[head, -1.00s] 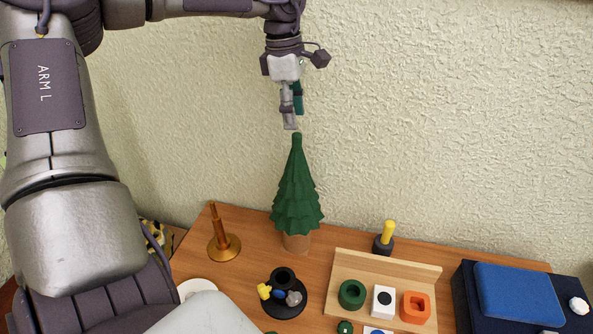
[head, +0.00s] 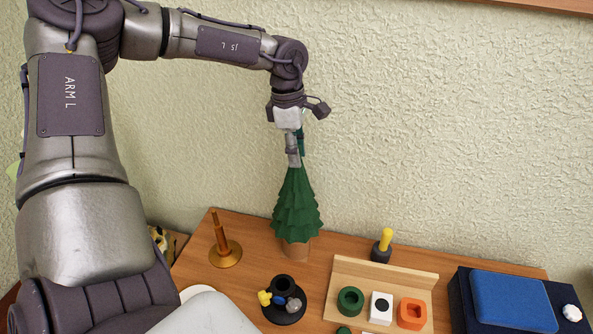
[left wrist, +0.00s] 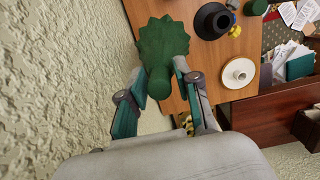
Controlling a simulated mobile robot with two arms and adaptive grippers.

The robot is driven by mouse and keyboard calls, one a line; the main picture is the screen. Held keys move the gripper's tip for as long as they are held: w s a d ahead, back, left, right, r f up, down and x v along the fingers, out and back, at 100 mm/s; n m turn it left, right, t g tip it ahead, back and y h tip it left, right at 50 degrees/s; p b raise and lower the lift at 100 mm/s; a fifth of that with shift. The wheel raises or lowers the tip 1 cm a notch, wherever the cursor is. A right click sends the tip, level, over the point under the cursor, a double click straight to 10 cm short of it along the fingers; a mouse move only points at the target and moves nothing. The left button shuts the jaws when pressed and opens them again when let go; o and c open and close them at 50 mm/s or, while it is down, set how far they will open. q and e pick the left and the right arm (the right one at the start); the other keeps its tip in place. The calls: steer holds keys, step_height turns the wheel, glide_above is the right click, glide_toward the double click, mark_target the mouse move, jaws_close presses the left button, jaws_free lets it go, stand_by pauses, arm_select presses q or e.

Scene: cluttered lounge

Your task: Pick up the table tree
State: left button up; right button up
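The table tree (head: 297,208) is a green stepped cone in a brown pot, upright on the wooden table near the wall. My left gripper (head: 294,163) points down over its top and hides the tip in the head view. In the left wrist view, the tree (left wrist: 160,42) is seen from above. The fingers of my left gripper (left wrist: 159,70) are apart, one on each side of the treetop; I cannot tell whether they touch it. My right gripper is not in view.
A brass stand (head: 224,250) is left of the tree. A black round holder (head: 283,312) is in front. A wooden tray (head: 345,270) with blocks, a yellow-handled tool (head: 384,243) and a blue-topped box (head: 512,300) are to the right. The wall (head: 450,130) is close behind.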

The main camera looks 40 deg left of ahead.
arm_select(q)
jaws_close()
steer(key=shift+w+r, duration=0.1)
steer(key=shift+r, duration=0.05)
